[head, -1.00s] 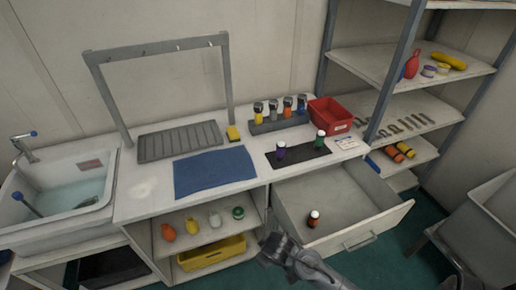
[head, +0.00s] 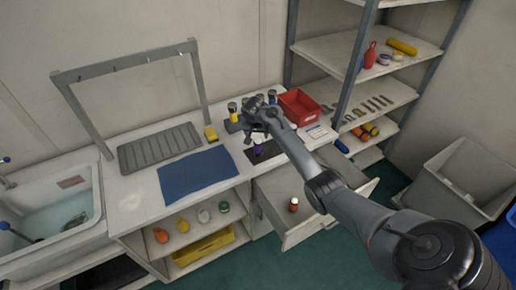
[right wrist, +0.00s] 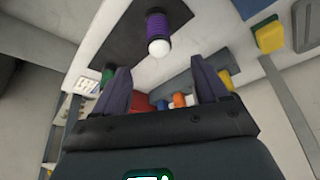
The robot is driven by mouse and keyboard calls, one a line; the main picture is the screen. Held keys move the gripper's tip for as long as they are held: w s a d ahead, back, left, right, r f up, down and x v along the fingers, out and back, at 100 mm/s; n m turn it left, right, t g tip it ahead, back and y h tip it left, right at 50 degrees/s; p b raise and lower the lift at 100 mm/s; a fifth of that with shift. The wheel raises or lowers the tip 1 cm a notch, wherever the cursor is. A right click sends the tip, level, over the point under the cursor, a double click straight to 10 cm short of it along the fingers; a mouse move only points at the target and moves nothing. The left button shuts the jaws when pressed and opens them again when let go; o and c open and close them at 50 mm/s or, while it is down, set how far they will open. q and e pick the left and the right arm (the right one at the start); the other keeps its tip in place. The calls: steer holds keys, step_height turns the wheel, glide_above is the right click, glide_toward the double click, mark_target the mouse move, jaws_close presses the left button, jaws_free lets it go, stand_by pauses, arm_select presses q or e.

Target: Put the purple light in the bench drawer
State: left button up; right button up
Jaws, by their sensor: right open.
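The purple light (head: 257,149) stands on the dark mat (head: 233,157) on the bench, partly hidden by my right gripper. In the right wrist view the purple light (right wrist: 157,30), with a white end, lies ahead of the gap between the fingers, not gripped. My right gripper (head: 255,128) is open and empty above and behind the light; its spread fingers (right wrist: 160,75) show in the right wrist view. The bench drawer (head: 327,227) is pulled open at the bench's right end, with a red-brown light (head: 293,205) standing inside. My right arm covers part of the drawer. My left gripper is out of view.
A red bin (head: 300,105) and a rack of lights (head: 233,122) stand at the back of the bench. A green light (right wrist: 108,73) is near one finger. A blue cloth (head: 197,173) and yellow sponge (head: 211,133) lie left. Shelves stand at right.

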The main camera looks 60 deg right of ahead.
mark_target(258, 140)
steer(key=x, duration=0.4)
steer(key=shift+f+b, duration=0.1)
steer(key=shift+b, duration=0.25)
steer(key=shift+b+x, duration=1.05)
steer(key=shift+x, duration=1.55)
steer(key=shift+d, duration=0.15)
jaws_close()
